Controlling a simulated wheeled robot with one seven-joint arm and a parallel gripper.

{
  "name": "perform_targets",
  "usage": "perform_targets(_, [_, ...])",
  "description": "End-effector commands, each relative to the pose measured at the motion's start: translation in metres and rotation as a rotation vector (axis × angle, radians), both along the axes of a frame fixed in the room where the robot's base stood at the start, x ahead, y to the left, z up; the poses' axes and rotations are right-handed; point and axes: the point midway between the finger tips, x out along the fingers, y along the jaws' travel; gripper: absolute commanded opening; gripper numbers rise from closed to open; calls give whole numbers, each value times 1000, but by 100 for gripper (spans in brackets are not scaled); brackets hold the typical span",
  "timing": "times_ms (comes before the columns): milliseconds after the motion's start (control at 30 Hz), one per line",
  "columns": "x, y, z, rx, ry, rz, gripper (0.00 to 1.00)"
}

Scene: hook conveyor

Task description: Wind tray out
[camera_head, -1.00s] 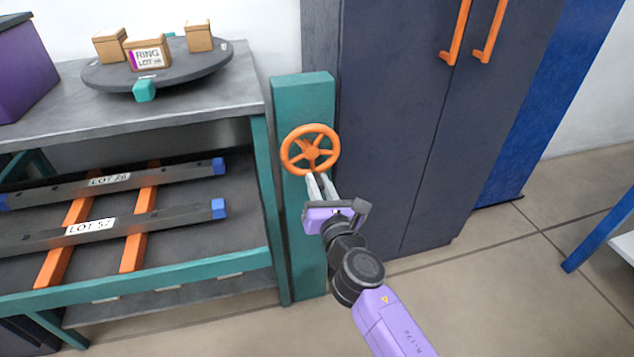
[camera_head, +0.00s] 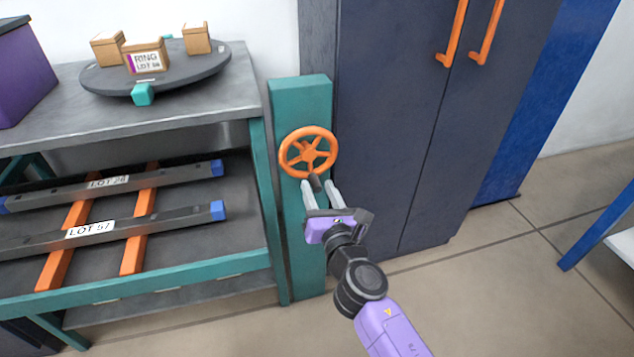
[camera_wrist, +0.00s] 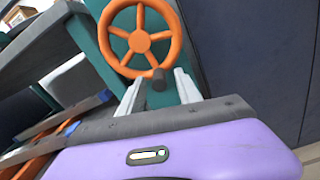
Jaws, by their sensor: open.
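The orange handwheel (camera_head: 308,153) with spokes is mounted on a teal post (camera_head: 303,92). It also shows in the wrist view (camera_wrist: 139,41). A short dark crank handle (camera_head: 315,182) sticks out at the bottom of its rim and shows in the wrist view (camera_wrist: 158,80). My gripper (camera_head: 318,185) is open and empty, with one pale finger on each side of the handle; the fingers (camera_wrist: 158,78) appear apart from it. Left of the post, a dark tray-like deck (camera_head: 236,230) with a teal front edge holds orange rails and two grey bars. Whether it is the task's tray is unclear.
A round grey turntable (camera_head: 200,70) with several small boxes sits on the bench top above. A dark cabinet (camera_head: 400,130) with orange handles stands close right of the post. A blue table leg (camera_head: 590,235) is at far right. The floor between is clear.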

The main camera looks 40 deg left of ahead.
Motion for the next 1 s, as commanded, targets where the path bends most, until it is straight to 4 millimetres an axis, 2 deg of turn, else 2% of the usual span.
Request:
perform_targets(33, [-5, -7, 5, 2, 2, -2, 41])
perform_targets(133, [-13, -20, 4, 2, 4, -3, 41])
perform_targets(400, [-31, -42, 2, 1, 2, -2, 41])
perform_targets(867, [-37, -46, 1, 1, 0, 0, 41])
perform_targets(1000, [-40, -45, 6, 56, 51, 5, 41])
